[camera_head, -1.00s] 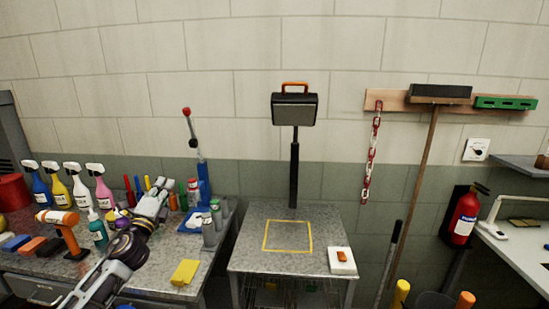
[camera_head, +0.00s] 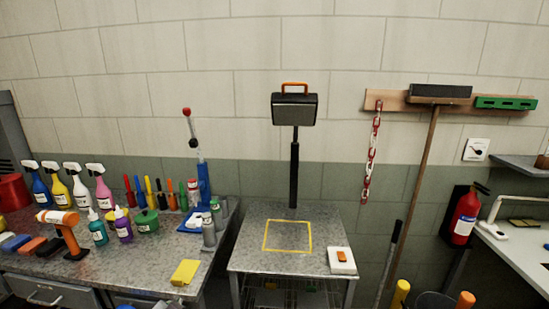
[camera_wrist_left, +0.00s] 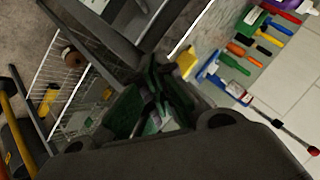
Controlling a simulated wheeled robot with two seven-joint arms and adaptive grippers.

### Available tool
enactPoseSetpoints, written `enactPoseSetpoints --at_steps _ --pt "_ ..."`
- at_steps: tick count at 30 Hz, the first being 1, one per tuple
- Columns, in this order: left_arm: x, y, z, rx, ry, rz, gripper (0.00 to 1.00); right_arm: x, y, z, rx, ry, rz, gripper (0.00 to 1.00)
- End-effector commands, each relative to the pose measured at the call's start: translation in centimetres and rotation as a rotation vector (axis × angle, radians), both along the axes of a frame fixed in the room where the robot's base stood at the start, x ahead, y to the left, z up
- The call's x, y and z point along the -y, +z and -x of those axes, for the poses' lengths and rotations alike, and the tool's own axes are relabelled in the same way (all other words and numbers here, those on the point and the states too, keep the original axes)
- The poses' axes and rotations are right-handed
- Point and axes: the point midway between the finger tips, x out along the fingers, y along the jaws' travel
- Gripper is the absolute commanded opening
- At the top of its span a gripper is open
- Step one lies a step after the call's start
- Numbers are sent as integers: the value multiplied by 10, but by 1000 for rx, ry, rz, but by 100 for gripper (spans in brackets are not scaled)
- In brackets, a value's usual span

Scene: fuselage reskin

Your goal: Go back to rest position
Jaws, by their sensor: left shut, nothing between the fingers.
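My left gripper (camera_wrist_left: 155,85) shows in the left wrist view as dark fingers, shut, with nothing seen between them. It is clear of the workbench (camera_head: 130,275), whose tools show beyond it in that view. My right gripper is in neither view.
Spray bottles (camera_head: 80,190), an orange-headed tool (camera_head: 65,230) and small bottles (camera_head: 98,228) stand on the workbench. A steel table (camera_head: 245,250) with a yellow square is in the middle. A broom (camera_head: 425,170) and fire extinguisher (camera_head: 465,215) are at right.

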Motion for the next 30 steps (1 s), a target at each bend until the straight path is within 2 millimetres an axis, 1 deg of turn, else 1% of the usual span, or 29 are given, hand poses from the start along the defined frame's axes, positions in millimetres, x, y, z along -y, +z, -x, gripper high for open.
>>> enactPoseSetpoints --at_steps 1,6,9,12,18,24,28,30 --pt "6 -11 17 -47 24 51 0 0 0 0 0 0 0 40" --pt "26 -40 73 -208 107 209 0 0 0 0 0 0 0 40" --pt "35 -50 99 -284 147 277 0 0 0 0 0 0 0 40" --pt "43 -57 120 -343 176 324 0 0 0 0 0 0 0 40" --pt "55 -64 151 -431 219 397 0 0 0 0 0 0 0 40" --pt "64 -68 175 -499 253 448 0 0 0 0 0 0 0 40" --pt "69 -69 189 -538 272 476 0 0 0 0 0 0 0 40" --pt "69 -76 186 -539 272 473 0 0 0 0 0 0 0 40"
